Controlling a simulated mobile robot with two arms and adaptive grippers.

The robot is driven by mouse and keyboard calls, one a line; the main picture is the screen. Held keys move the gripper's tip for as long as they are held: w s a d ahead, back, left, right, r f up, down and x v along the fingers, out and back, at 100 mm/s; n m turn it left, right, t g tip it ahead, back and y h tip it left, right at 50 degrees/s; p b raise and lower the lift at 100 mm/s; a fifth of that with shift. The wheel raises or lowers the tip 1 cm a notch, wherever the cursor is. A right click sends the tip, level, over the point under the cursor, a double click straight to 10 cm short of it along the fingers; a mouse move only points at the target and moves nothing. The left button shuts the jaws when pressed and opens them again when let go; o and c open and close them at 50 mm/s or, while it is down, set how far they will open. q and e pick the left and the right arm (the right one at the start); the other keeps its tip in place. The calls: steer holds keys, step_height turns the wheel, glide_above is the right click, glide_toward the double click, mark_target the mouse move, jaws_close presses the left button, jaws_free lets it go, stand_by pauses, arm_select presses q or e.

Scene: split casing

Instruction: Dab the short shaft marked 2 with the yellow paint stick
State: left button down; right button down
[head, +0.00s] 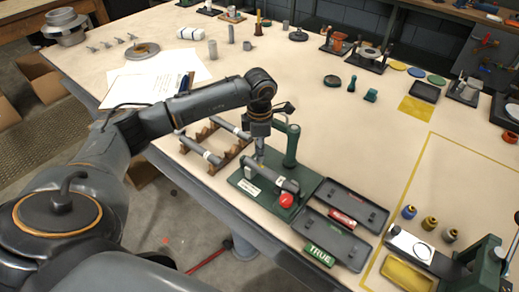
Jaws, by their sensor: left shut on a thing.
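My left gripper (260,151) points down over the green fixture (247,186). It is shut on a thin thing with a little yellow at its tip, which looks like the yellow paint stick; the fingers hide most of it. Just below the tip, a grey shaft (279,180) lies across the fixture; I cannot tell whether the tip touches it. Two more grey shafts, one nearer (201,150) and one farther (231,128), lie on a brown notched rack (189,155) left of the fixture. No number 2 is readable on any shaft. My right gripper is not in view.
The fixture has a tall green post (292,146) and a red ball (286,200). Small bottles (429,224) and a yellow tray (407,275) stand farther right.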

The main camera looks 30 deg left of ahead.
arm_select(q)
steer(key=shift+s, duration=0.1)
stand_by(0.4)
steer(key=shift+r+p, duration=1.7)
steer(key=shift+r, duration=1.3)
steer(key=shift+f, duration=0.1)
